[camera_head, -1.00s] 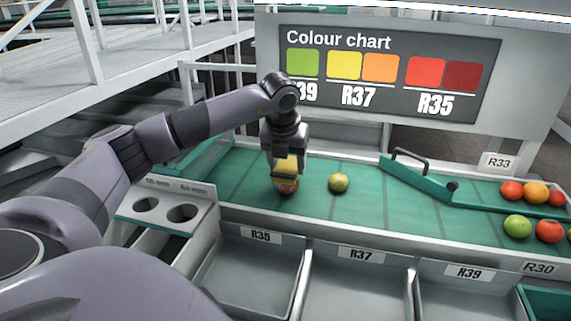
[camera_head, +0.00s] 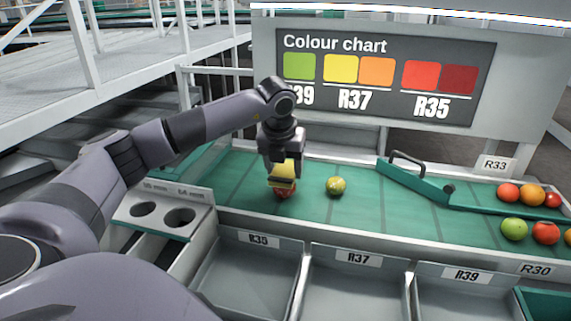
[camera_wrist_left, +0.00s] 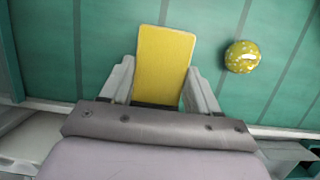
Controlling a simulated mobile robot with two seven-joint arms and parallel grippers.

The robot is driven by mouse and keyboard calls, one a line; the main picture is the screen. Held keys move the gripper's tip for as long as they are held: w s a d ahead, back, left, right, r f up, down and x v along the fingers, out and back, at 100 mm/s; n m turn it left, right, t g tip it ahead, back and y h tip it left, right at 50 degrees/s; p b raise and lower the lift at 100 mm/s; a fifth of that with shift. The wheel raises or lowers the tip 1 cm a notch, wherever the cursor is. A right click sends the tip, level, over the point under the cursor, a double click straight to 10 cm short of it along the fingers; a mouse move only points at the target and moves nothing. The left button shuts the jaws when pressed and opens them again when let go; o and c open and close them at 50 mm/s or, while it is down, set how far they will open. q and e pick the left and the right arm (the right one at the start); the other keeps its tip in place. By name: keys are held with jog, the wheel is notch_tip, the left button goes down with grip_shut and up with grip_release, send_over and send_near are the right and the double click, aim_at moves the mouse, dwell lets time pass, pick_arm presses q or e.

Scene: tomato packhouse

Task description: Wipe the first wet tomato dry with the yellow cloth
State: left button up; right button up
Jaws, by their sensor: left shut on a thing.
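My left gripper (camera_head: 283,178) is shut on the yellow cloth (camera_head: 283,173), a block-like pad over the green belt. In the left wrist view the cloth (camera_wrist_left: 164,62) fills the space between the two fingers (camera_wrist_left: 160,88). A red tomato (camera_head: 285,192) is directly under the cloth, partly hidden by it; I cannot tell whether they touch. The wrist view does not show this tomato. A yellow-green tomato (camera_head: 336,186) sits on the belt to the right, and the wrist view shows it (camera_wrist_left: 242,56) with pale spots, like drops. My right gripper is not in view.
Bins labelled R35 (camera_head: 247,239), R37 and R39 line the belt's front. A sizing plate (camera_head: 163,211) with two holes is at left. A green diverter (camera_head: 420,184) with a handle crosses the belt at right. Several tomatoes (camera_head: 532,194) lie beyond it. The colour chart (camera_head: 385,78) stands behind.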

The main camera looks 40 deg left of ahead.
pick_arm(q)
jog(key=shift+s+d, duration=0.35)
jog(key=shift+s, duration=0.3)
jog(key=shift+s+d, duration=0.35)
jog(key=shift+s, duration=0.25)
jog(key=shift+w, duration=0.1)
jog(key=shift+w+a, duration=0.55)
jog(key=shift+w, duration=0.4)
jog(key=shift+w+a, duration=0.55)
jog(key=shift+w, duration=0.35)
jog(key=shift+r+p, duration=2.6)
jog(key=shift+r, duration=0.45)
jog(key=shift+f, duration=0.1)
